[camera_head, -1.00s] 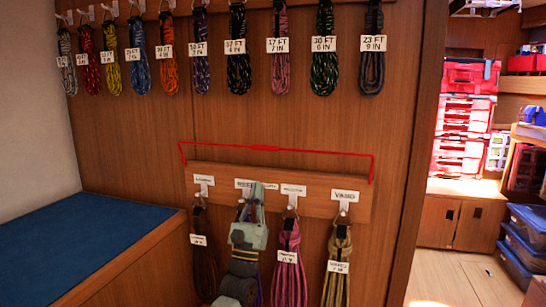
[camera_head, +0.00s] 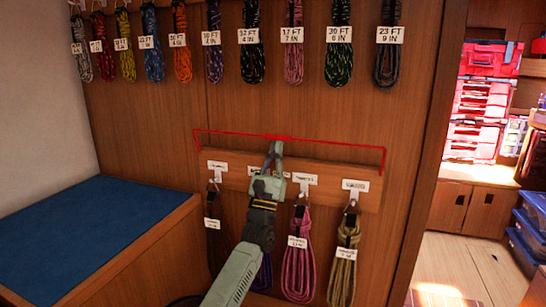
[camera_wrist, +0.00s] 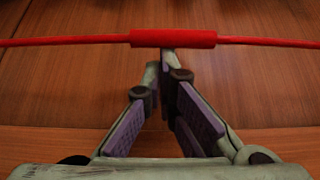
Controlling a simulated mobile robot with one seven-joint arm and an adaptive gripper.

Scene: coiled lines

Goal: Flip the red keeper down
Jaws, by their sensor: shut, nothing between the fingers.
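The red keeper (camera_head: 330,143) is a thin red bar with bent ends, standing raised above the lower wooden hook rail (camera_head: 330,180). Its thicker red middle sleeve (camera_wrist: 172,39) shows in the wrist view, with the bar running out to both sides. My gripper (camera_head: 277,145) is shut and empty. In the wrist view its fingertips (camera_wrist: 167,56) meet just below the sleeve, at or very close to it; I cannot tell whether they touch. My arm hides part of the rail and of the coil behind it.
Coiled lines, such as the pink coil (camera_head: 297,255) and the tan coil (camera_head: 343,262), hang from the lower rail's hooks. More coils hang above. A blue-topped bench (camera_head: 85,235) stands at left. Wall between the rows is clear.

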